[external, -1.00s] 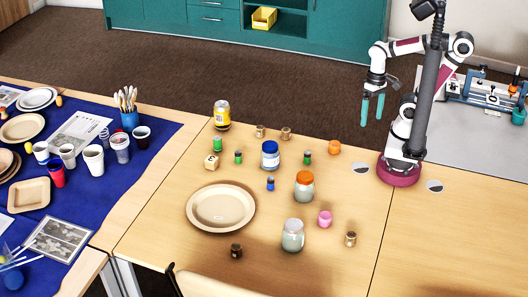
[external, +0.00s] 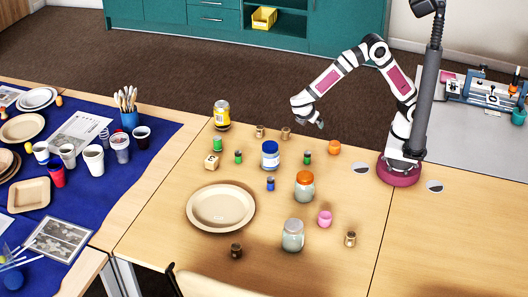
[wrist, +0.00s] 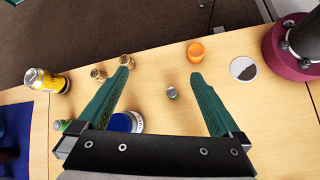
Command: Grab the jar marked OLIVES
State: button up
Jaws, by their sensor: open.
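Several jars stand upright on the table, and I cannot read OLIVES on any of them. One has a blue lid and a white label (external: 270,155); in the wrist view its blue lid (wrist: 122,122) is partly hidden by my left finger. One has an orange lid (external: 304,187), one is pale glass with a greyish lid (external: 292,236), and one is yellow with a dark label (external: 222,115). My gripper (wrist: 160,72) is open and empty, above the table's back part. In the external view it (external: 319,122) is small and partly hidden by the wrist.
Small green-sided (external: 307,158), brown (external: 286,133) and orange (external: 334,147) items stand near the blue-lid jar. A pink item (external: 325,218) is by the orange-lid jar. An empty beige plate (external: 190,208) lies left.

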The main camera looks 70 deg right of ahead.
aim_at(268, 146)
jog(key=w+a+f+n+t+h, duration=0.1)
jog(key=w+a+f+n+t, duration=0.25)
jog(key=a+n, duration=0.2)
jog(key=w+a+f+n+t+h, duration=0.1)
jog(key=w+a+f+n+t, duration=0.15)
jog(key=a+f+n, duration=0.35)
jog(key=shift+m+t, duration=0.3)
jog(key=shift+m, duration=0.35)
jog(key=x, duration=0.4)
jog(key=w+x, duration=0.1)
jog(key=x, duration=0.8)
jog(key=shift+w+r, duration=0.25)
jog(key=shift+w, duration=0.1)
jog(key=c, duration=1.5)
